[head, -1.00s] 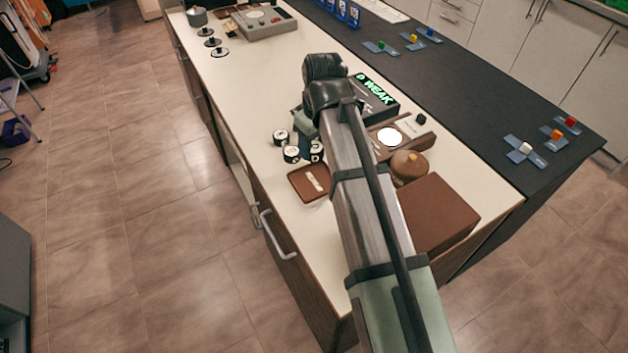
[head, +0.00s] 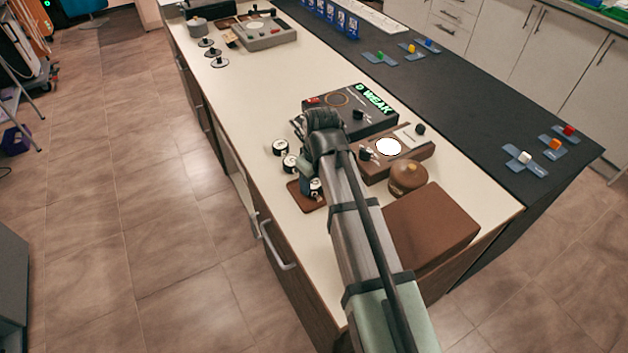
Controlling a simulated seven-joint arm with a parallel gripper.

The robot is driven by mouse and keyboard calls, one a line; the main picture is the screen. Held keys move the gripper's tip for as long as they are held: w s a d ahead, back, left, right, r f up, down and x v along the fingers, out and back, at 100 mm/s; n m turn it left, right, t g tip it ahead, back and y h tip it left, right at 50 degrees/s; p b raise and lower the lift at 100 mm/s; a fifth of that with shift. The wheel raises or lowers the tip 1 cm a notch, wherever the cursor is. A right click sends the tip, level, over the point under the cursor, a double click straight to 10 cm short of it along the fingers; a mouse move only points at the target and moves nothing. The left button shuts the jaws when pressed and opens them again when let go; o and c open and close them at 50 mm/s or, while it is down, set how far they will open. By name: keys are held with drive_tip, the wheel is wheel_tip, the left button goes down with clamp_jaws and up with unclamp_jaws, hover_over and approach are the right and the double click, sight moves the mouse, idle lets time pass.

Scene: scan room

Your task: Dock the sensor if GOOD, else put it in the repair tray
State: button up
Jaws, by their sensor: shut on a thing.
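The tester (head: 345,118) is a dark box whose green display (head: 374,100) reads "D WEAK". My gripper (head: 313,190) is largely hidden by my arm; it is shut on a sensor (head: 316,187), a dark cylinder with a white top. It holds this sensor over the small brown tray (head: 293,187), which I take to be the repair tray. I cannot tell whether the sensor touches the tray floor. Two similar sensors (head: 280,147) (head: 290,163) stand on the counter just behind and left of the tray. I cannot clearly make out which thing is the dock.
A wooden unit with a white disc (head: 388,147) stands right of my arm. A round brown pot (head: 408,174) and a brown box (head: 433,224) stand nearer. A grey device (head: 264,36) stands far back. The pale counter (head: 252,100) is clear between.

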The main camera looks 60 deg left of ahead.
sight(318, 187)
drive_tip(key=shift+f, duration=0.3)
drive_tip(key=o, duration=1.2)
drive_tip(key=shift+r, duration=0.1)
wheel_tip(318, 187, up, 12)
drive_tip(key=d, duration=0.1)
drive_tip(key=shift+w+d, duration=0.15)
drive_tip(key=shift+d, duration=0.05)
